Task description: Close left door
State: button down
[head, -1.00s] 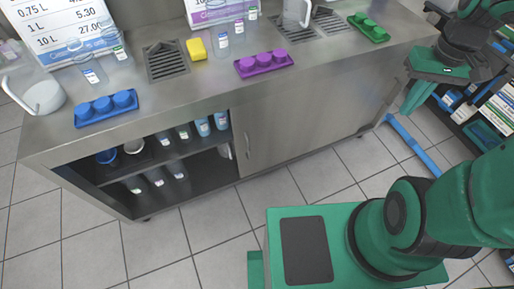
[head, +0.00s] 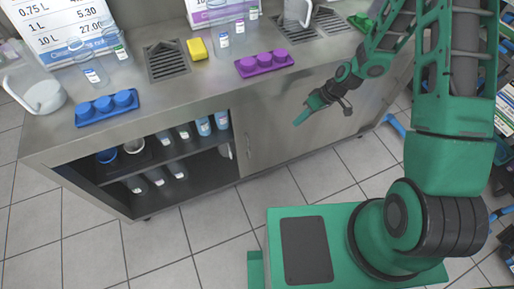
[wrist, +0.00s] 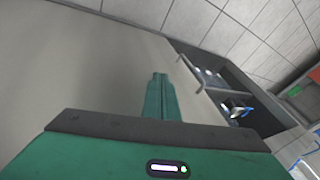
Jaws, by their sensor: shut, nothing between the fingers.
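A steel cabinet (head: 180,105) stands open on its left half, showing two dark shelf levels (head: 150,175). A flat grey door panel (head: 290,140) covers the front right of the opening. A thin vertical handle (head: 248,148) sits near the panel's left edge. I cannot tell whether a second panel lies behind it. My gripper (head: 300,120) is shut and empty, in front of the panel's upper part, right of the handle and apart from it. In the wrist view, the shut fingers (wrist: 160,80) point along the panel, with the handle (wrist: 189,72) and opening (wrist: 225,85) beyond them.
The countertop holds a blue tray (head: 106,108), a purple tray (head: 264,64), a yellow sponge (head: 196,49), beakers and a white jug (head: 42,96). Bottles (head: 204,126) stand on the shelves. The tiled floor (head: 170,240) before the cabinet is clear.

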jog(key=a+f+y, duration=0.2)
jog(key=a+f, duration=0.6)
jog(key=f, duration=0.1)
send_over(260, 146)
jog(key=s+d, duration=0.2)
jog(key=s, duration=0.1)
notch_tip(260, 146, down, 7)
jog(key=shift+s+a+n, duration=0.15)
jog(key=shift+s+a, duration=0.15)
jog(key=shift+a, duration=0.3)
jog(key=shift+s+a+n, duration=0.1)
jog(key=shift+s+a, duration=0.15)
jog(key=shift+a, duration=0.35)
jog(key=shift+s+a+n, duration=0.15)
jog(key=shift+s+a, duration=0.15)
jog(key=shift+a, duration=0.3)
